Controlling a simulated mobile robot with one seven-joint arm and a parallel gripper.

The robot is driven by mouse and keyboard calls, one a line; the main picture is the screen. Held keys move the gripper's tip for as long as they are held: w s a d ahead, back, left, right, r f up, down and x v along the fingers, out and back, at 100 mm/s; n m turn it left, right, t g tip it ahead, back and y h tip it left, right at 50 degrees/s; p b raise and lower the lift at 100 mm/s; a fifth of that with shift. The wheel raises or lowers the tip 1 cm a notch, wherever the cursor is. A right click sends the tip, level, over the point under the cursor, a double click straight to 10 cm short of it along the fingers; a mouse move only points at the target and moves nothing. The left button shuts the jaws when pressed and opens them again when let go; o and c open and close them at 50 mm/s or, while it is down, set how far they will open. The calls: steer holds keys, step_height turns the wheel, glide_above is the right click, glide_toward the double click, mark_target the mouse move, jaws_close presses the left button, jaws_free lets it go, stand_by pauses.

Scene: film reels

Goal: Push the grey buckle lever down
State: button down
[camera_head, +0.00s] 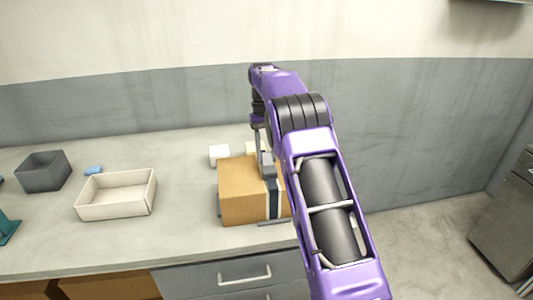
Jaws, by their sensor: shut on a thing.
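A tan, wood-look box (240,192) sits on the counter near its front edge. A dark and pale strap (272,202) runs down its front face. The grey buckle lever (267,171) is a small grey piece at the top of the strap, partly hidden. My gripper (262,154) points down from above, with its fingertips at the lever. It is shut on the lever, though the fingertips are small here and the exact contact is hard to see. My purple arm hides the right side of the box.
A cream open tray (117,213) and a dark grey bin (44,187) stand to the left, with a small blue item (93,170) between them. A white roll (219,154) stands behind the box. A teal object (8,226) is at the left edge. Bare counter lies between tray and box.

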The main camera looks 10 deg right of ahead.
steer(key=shift+w, duration=0.1)
stand_by(0.3)
steer(key=shift+c, duration=2.4)
jaws_free()
